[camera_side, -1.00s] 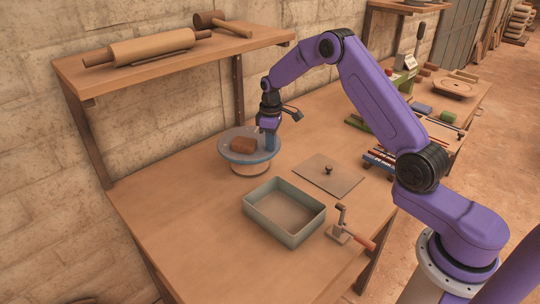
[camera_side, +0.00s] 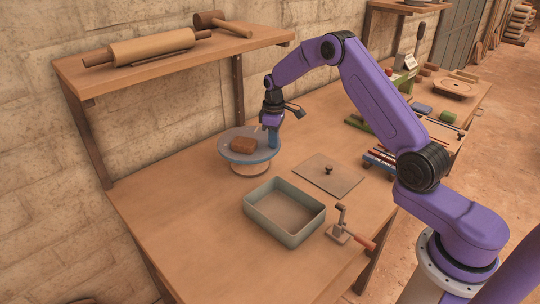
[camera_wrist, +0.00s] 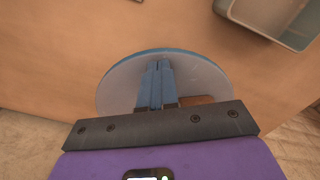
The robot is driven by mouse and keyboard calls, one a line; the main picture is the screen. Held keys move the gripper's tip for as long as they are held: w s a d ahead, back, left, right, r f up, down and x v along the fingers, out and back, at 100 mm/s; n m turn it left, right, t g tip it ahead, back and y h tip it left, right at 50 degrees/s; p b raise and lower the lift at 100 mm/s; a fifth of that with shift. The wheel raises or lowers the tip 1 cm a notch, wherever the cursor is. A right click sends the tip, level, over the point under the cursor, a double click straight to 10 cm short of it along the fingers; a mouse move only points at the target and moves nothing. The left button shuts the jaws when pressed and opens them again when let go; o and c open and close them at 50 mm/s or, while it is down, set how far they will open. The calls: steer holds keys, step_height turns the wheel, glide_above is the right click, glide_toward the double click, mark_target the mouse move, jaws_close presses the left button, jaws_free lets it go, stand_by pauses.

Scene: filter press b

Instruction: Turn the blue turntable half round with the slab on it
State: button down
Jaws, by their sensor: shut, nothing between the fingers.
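The blue turntable (camera_side: 238,158) stands on a round tan base on the bench, below the shelf. The brown slab (camera_side: 243,145) lies flat on its top, left of my gripper in the side view. My gripper (camera_side: 273,145) points down at the right edge of the turntable, shut and empty. In the wrist view the shut blue fingers (camera_wrist: 157,64) are over the turntable's pale top (camera_wrist: 120,85). The slab (camera_wrist: 195,99) shows just right of them, partly hidden by the gripper body. I cannot tell whether the fingertips touch the turntable.
An open grey-green tray (camera_side: 262,222) and a flat plate with a knob (camera_side: 343,184) lie in front of the turntable. A red-handled crank tool (camera_side: 340,233) is by the bench edge. The shelf (camera_side: 120,74) holds a rolling pin and mallet. The bench's left part is bare.

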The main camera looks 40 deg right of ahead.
steer(key=shift+w+d, duration=0.1)
steer(key=shift+d, duration=0.05)
steer(key=shift+w+d, duration=0.35)
steer(key=shift+d, duration=0.3)
stand_by(0.4)
steer(key=shift+w+d, duration=0.65)
steer(key=shift+d, duration=0.05)
steer(key=shift+w+d, duration=0.1)
steer(key=shift+w+d, duration=0.45)
steer(key=shift+w, duration=0.2)
stand_by(0.5)
